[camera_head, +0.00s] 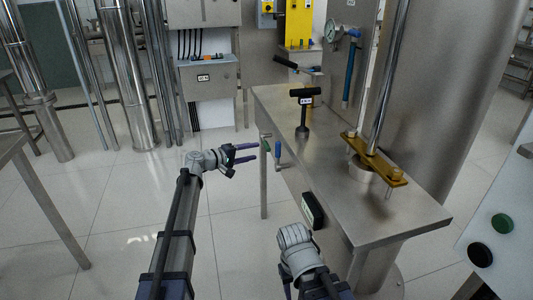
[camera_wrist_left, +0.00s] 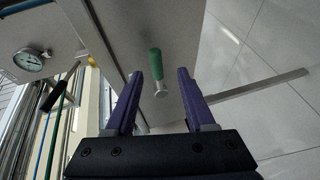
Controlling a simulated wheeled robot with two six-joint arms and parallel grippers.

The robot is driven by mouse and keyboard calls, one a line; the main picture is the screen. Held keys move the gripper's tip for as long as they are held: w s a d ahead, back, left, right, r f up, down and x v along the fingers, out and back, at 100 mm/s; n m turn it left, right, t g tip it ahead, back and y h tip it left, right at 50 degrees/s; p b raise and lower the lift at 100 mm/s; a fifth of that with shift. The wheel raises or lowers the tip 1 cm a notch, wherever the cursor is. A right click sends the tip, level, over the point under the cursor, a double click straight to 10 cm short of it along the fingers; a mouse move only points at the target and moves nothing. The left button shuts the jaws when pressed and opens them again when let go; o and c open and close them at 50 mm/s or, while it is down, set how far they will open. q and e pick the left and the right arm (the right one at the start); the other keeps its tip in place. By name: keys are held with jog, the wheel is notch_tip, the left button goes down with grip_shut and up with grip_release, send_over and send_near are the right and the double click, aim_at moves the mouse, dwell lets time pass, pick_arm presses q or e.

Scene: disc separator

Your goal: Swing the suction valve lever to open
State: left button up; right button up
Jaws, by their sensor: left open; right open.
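A green-handled lever (camera_head: 265,145) hangs at the left edge of the steel bench. It also shows in the left wrist view (camera_wrist_left: 155,64), with a metal stem end below the grip. A blue-handled lever (camera_head: 278,150) hangs beside it; neither lever's label is readable. My left gripper (camera_head: 256,152) is open, just left of the green handle. In the left wrist view its two purple fingers (camera_wrist_left: 158,85) stand on either side of the green handle, with gaps to both. My right wrist shows low beside the bench, but its gripper fingers are hidden.
The steel bench (camera_head: 345,220) carries a black T-handled post (camera_head: 305,98) and a brass clamp plate (camera_head: 374,160) around a rod. A pressure gauge (camera_head: 332,31) is on the panel behind. A steel table (camera_head: 45,200) stands at left. Open floor lies between.

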aim_at(266, 144)
pick_arm(q)
jog(key=shift+w+r+b+x, duration=0.1)
jog(key=shift+b+x, duration=0.15)
jog(key=shift+x, duration=1.05)
jog(key=shift+w+r+b+x, duration=0.1)
jog(key=shift+r+b+x, duration=0.1)
jog(key=shift+x, duration=1.15)
jog(key=shift+w+r+b+x, duration=0.1)
jog(key=shift+b+x, duration=0.15)
jog(key=shift+x, duration=1.05)
jog(key=shift+a, duration=0.15)
grip_shut()
